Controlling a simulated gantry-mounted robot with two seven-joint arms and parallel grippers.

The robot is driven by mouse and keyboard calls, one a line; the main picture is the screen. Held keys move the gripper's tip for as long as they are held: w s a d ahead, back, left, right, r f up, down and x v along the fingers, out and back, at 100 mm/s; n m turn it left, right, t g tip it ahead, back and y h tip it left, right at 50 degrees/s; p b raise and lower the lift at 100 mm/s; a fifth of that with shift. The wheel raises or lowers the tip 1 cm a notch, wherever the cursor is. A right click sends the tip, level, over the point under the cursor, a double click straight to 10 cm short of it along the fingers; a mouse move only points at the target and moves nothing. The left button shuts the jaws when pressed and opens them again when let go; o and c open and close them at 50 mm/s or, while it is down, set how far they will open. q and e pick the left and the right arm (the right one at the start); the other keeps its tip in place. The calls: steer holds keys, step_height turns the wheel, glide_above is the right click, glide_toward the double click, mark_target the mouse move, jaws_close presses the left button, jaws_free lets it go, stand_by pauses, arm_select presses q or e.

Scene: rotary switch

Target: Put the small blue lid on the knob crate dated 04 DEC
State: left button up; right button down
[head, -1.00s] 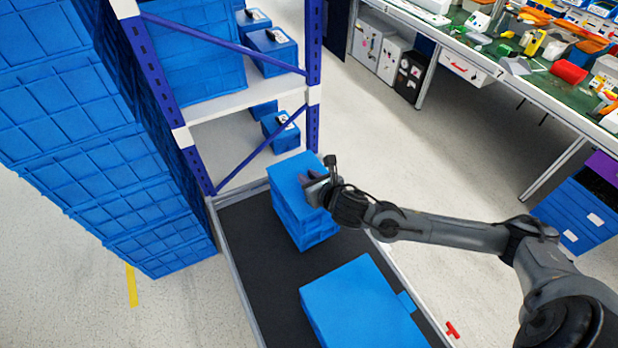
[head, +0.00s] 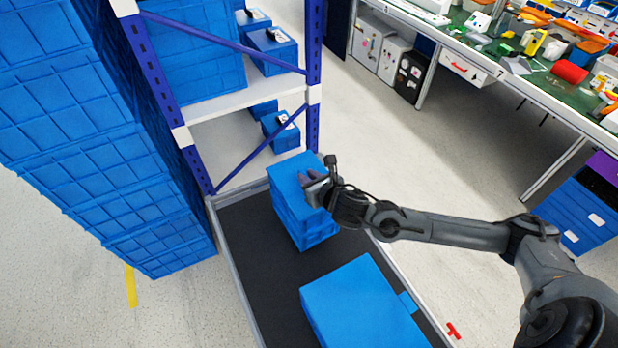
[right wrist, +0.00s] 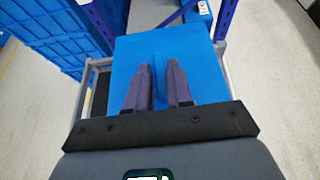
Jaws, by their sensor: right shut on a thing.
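The small blue lid (head: 290,176) is flat and level at the top of a small blue crate (head: 305,230) near the far end of the dark cart bed. In the head view I cannot tell whether any gap is left between lid and crate. My right gripper (head: 309,184) is shut on the lid. In the right wrist view, its two fingers (right wrist: 161,75) close on a raised ridge in the middle of the lid (right wrist: 200,55). No 04 DEC label can be read, and the crate's inside is hidden. My left gripper is not in view.
A large blue lidded box (head: 362,308) stands nearer on the cart bed (head: 258,265). A shelf rack (head: 240,103) with blue crates rises behind, beside tall stacked blue crates (head: 90,130).

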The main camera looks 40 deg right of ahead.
steer(key=c, duration=0.9)
jaws_free()
